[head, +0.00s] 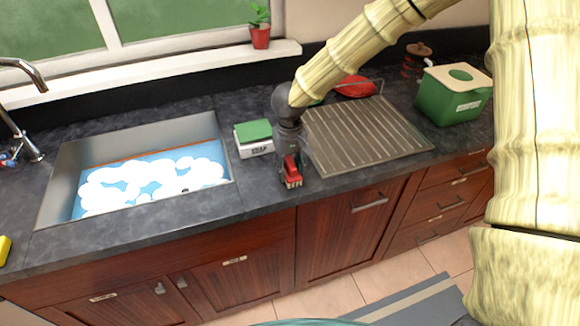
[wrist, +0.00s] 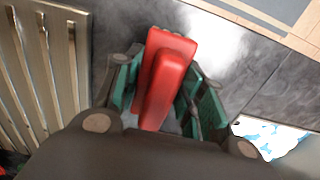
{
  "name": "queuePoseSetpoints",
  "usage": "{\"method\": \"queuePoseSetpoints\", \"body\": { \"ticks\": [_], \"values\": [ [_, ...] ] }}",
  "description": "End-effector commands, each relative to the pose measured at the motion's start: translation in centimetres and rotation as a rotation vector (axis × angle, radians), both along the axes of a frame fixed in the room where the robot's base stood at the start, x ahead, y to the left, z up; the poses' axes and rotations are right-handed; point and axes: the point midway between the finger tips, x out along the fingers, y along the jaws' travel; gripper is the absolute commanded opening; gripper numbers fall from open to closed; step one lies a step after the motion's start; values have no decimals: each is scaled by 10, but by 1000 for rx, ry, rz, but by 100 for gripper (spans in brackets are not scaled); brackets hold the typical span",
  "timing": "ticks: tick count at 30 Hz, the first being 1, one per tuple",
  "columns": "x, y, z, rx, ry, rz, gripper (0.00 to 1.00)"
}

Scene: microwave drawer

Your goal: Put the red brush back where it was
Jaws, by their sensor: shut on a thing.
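The red brush (head: 292,172) is in my gripper (head: 290,158), over the counter strip between the soap box and the drying rack, near the counter's front edge. In the wrist view the brush (wrist: 166,75) lies between the two green-padded fingers of my gripper (wrist: 160,90), which are shut on it. Its bristles are mostly hidden there; a pale edge shows at its far end. I cannot tell whether the brush touches the counter.
A sink (head: 70,160) with foamy water is at left. A soap box (head: 254,138) with a green top stands beside it. The ribbed drying rack (head: 365,133) is at right, with a red item (head: 355,87) behind. A green bin (head: 453,97) stands further right.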

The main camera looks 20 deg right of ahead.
Motion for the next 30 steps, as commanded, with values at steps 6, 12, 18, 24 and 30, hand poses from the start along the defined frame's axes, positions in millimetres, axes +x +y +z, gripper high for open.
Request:
{"method": "queuePoseSetpoints", "body": {
  "ticks": [6, 12, 18, 24, 30],
  "values": [
    [0, 0, -7, 0, 0, -1, 21],
    [0, 0, -7, 0, 0, -1, 21],
    [0, 0, -8, 0, 0, -1, 58],
    [0, 0, -8, 0, 0, -1, 61],
    [0, 0, -7, 0, 0, -1, 61]
  ]
}}
